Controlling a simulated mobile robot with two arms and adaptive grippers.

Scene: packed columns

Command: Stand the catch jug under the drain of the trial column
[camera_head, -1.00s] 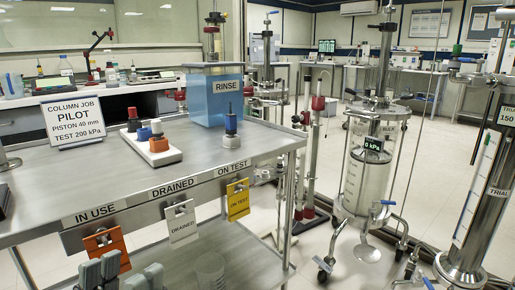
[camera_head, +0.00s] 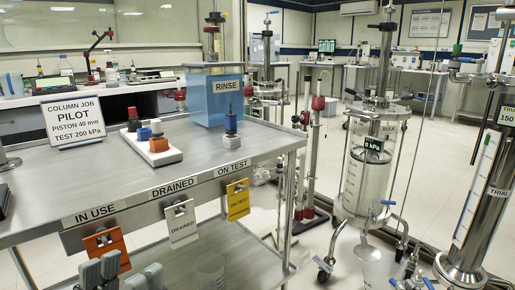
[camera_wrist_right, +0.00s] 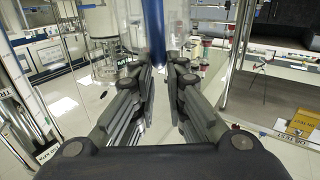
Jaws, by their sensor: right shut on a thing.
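The catch jug (camera_head: 378,268), a clear vessel, shows at the bottom edge of the head view, left of the trial column (camera_head: 474,215); its lower part is cut off. A blue-levered valve (camera_head: 428,283) is low beside that column. In the right wrist view my right gripper (camera_wrist_right: 162,75) is shut on a blue bar (camera_wrist_right: 158,50), which looks like the jug's handle, with clear wall beyond it. How the drain and jug line up cannot be told. My left gripper (camera_head: 122,275) is open and empty in front of the bench.
The steel bench (camera_head: 60,185) carries a blue rinse tank (camera_head: 212,98) and a job sign. Another glass column (camera_head: 365,180) on wheeled legs stands behind the jug. Floor shows between bench and columns.

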